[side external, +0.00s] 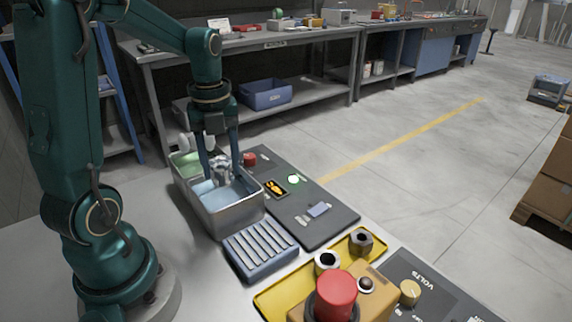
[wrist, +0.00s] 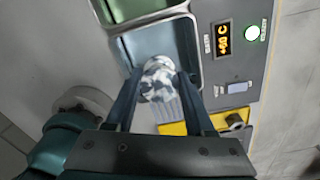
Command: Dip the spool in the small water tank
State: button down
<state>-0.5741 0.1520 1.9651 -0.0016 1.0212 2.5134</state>
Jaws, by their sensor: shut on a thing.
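My gripper (side external: 222,173) is shut on the spool (side external: 222,166), a shiny silvery-white piece, above the steel two-basin tank (side external: 236,221). In the wrist view my gripper (wrist: 157,74) has the spool (wrist: 159,84) between its two dark fingers. The front basin holds pale blue water (side external: 207,197); the other, at the back, holds green liquid (side external: 186,161). The spool is over or at the blue basin; I cannot tell whether its lower end touches the water. The blue water (wrist: 150,42) also shows beyond the spool in the wrist view.
A slatted blue rack (side external: 260,250) stands in front of the tank. A dark control panel (side external: 318,225) with an orange display (side external: 275,187) and a lit green button lies to the right. A yellow tray (side external: 280,290) with metal parts and a red knob (side external: 335,292) are at the front.

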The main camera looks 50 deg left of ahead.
jog(key=shift+f, duration=3.7)
jog(key=shift+r, duration=0.35)
dwell(2.1)
jog(key=shift+r, duration=4.2)
